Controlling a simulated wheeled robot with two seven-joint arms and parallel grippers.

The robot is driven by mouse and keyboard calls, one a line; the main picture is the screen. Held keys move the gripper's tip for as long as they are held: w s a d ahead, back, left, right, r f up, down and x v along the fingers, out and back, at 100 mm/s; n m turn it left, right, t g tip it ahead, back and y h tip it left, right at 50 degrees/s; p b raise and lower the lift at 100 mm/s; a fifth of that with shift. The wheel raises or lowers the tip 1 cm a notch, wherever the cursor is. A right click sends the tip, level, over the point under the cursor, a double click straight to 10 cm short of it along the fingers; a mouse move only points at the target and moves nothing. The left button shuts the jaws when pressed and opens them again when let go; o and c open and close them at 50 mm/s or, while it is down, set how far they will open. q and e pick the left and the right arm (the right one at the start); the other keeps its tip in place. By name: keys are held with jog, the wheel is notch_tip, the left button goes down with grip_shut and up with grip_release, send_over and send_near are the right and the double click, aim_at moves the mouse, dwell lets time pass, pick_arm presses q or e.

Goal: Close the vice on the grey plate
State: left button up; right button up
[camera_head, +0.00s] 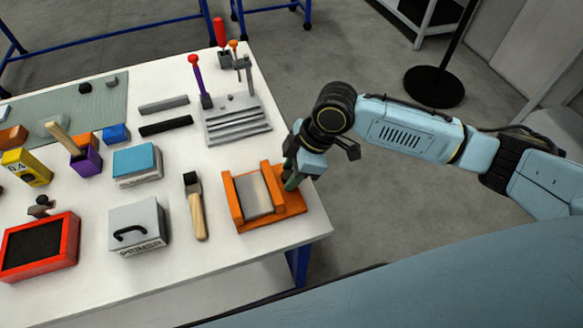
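An orange vice (283,205) sits near the right front corner of the white table. The grey plate (252,194) stands between its two orange jaws, leaning against the left jaw or close to it; I cannot tell how tightly it is held. My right gripper (295,180) is at the right side of the vice, pointing down, by a dark greenish part there that looks like the handle. Its fingers are partly hidden by its own body, so whether they are open or shut is unclear. My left gripper is not in view.
A brush with a wooden handle (198,214) lies left of the vice. A grey primer box (137,229), a blue-topped box (137,165) and a red-framed tray (38,246) stand further left. A grey fixture (237,122) stands behind. The table's right edge is close to the vice.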

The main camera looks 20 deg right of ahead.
jog(key=shift+d+r, duration=0.1)
jog(key=shift+r, duration=0.2)
jog(key=p+v, duration=0.1)
jog(key=v, duration=1.1)
jog(key=shift+d+r, duration=0.15)
jog(key=shift+r, duration=0.2)
